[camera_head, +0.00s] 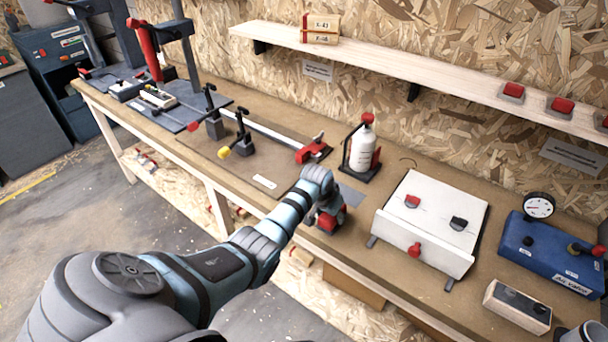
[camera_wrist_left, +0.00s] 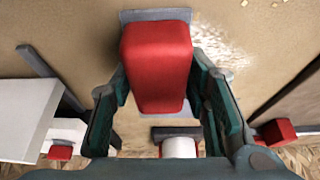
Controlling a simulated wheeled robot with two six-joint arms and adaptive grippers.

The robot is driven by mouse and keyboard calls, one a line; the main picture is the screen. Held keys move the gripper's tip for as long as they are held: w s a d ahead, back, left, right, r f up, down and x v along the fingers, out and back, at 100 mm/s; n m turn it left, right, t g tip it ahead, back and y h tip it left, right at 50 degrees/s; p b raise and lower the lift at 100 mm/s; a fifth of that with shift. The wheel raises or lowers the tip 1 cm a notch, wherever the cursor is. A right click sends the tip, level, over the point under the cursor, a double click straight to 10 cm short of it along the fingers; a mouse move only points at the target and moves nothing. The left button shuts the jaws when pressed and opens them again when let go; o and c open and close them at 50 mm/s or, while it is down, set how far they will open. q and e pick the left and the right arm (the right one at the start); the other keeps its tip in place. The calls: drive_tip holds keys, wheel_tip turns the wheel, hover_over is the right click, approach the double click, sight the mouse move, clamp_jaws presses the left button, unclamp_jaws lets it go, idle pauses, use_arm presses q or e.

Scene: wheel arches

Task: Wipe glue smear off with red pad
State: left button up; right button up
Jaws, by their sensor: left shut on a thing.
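A pale, speckled smear (camera_wrist_left: 222,48) shows on the bench just right of the pad in the wrist view. Part of it may be hidden under the pad. My right gripper is not in view.
A white bottle (camera_head: 362,150) with a red cap stands behind the gripper. Clamps (camera_head: 240,140) stand to the left. Several red blocks sit on the wall shelf (camera_head: 440,75).

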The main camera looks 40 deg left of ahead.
use_arm(q)
drive_tip(key=shift+d+r+p, duration=0.15)
drive_tip(key=shift+d+p, duration=0.3)
drive_tip(key=shift+d, duration=0.4)
drive_tip(key=shift+a, duration=0.2)
drive_tip(key=shift+a+f+b, duration=0.2)
drive_tip(key=shift+a+b, duration=0.35)
drive_tip(key=shift+a, duration=1.8)
drive_tip(key=shift+s+a+b, duration=0.15)
drive_tip(key=shift+a+b, duration=0.85)
drive_tip(key=shift+a, duration=1.25)
drive_tip(key=shift+a+b, duration=0.65)
drive_tip(key=shift+a, duration=0.5)
drive_tip(key=shift+a+r, duration=0.2)
wheel_tip(320, 180, up, 3)
drive_tip(key=p, duration=0.3)
drive_tip(key=shift+d+r, duration=0.1)
wheel_tip(320, 180, up, 2)
drive_tip(key=shift+r+p, duration=0.1)
drive_tip(key=shift+p, duration=0.85)
drive_tip(key=shift+s+r, duration=0.1)
drive_tip(key=shift+r, duration=1.05)
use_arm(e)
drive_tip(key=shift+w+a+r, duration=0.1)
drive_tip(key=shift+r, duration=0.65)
